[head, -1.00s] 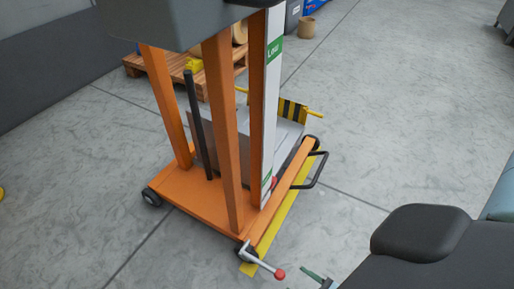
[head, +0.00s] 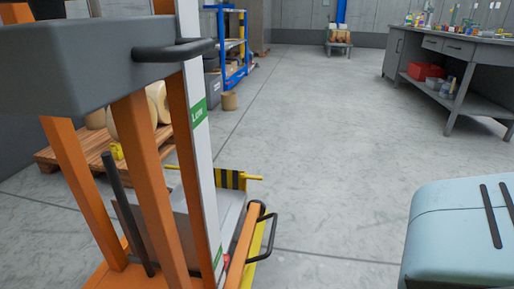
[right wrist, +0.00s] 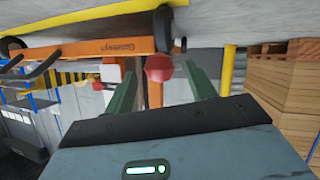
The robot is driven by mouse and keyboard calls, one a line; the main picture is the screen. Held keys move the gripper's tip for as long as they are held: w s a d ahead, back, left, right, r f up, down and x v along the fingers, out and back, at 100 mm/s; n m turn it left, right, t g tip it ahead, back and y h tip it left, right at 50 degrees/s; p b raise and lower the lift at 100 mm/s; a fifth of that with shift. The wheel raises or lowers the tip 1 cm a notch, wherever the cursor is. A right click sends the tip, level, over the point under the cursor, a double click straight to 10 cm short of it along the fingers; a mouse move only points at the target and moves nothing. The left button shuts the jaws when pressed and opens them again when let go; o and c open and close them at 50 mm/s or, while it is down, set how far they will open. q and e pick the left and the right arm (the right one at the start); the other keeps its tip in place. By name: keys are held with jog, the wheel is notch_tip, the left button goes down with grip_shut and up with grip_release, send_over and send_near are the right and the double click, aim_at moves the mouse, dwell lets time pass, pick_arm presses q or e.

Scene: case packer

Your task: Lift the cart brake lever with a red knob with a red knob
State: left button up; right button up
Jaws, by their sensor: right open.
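The brake lever's red knob (right wrist: 158,68) shows in the right wrist view, with a short pale lever part (right wrist: 112,74) to its left. My right gripper (right wrist: 160,72) is open, its two green fingers on either side of the knob in the picture. A gap shows on both sides of the knob; whether it lies fully between the fingertips in depth, I cannot tell. The orange cart (head: 146,150) stands at the left of the head view. My left gripper is in neither view.
The cart carries a grey box-like load (head: 180,215) and a black handle (head: 262,232). A wooden pallet (head: 88,152) lies behind it. A workbench (head: 447,62) stands at the back right. The floor (head: 310,170) between them is clear.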

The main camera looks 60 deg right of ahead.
jog(key=shift+b+x, duration=0.55)
jog(key=shift+x, duration=0.95)
grip_shut()
